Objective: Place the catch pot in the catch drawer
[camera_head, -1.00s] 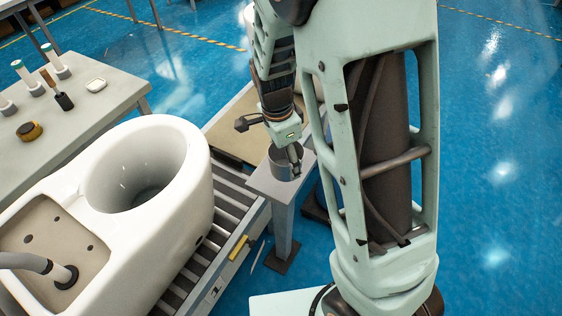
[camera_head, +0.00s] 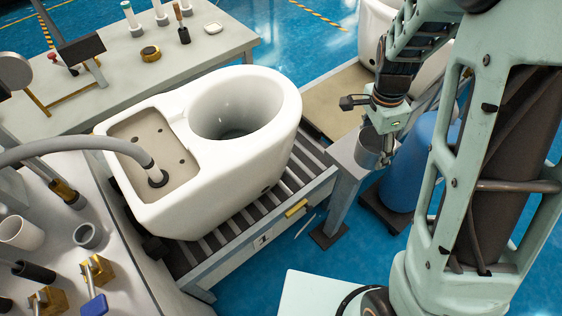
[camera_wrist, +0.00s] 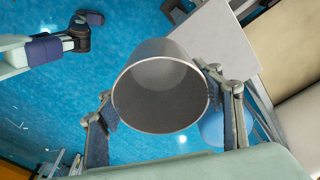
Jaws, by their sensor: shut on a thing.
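The catch pot (camera_head: 368,150) is a grey metal cylinder, open at the top. My gripper (camera_head: 387,148) is shut on it, beside the small grey stand (camera_head: 343,160). In the wrist view the catch pot (camera_wrist: 160,72) is empty, with one finger of my gripper (camera_wrist: 163,112) on each side. There the stand's flat top (camera_wrist: 218,42) lies up and right of the pot, with blue floor behind most of the pot. A yellow handle (camera_head: 296,208) sits on the conveyor's side; I cannot tell whether it belongs to the catch drawer.
A white toilet (camera_head: 200,150) stands on the roller conveyor (camera_head: 318,178), with a grey hose on its tank. A bench (camera_head: 110,262) with cups and brass fittings is at lower left. A table (camera_head: 205,48) with tools stands behind. A blue drum (camera_head: 412,165) is beyond the stand.

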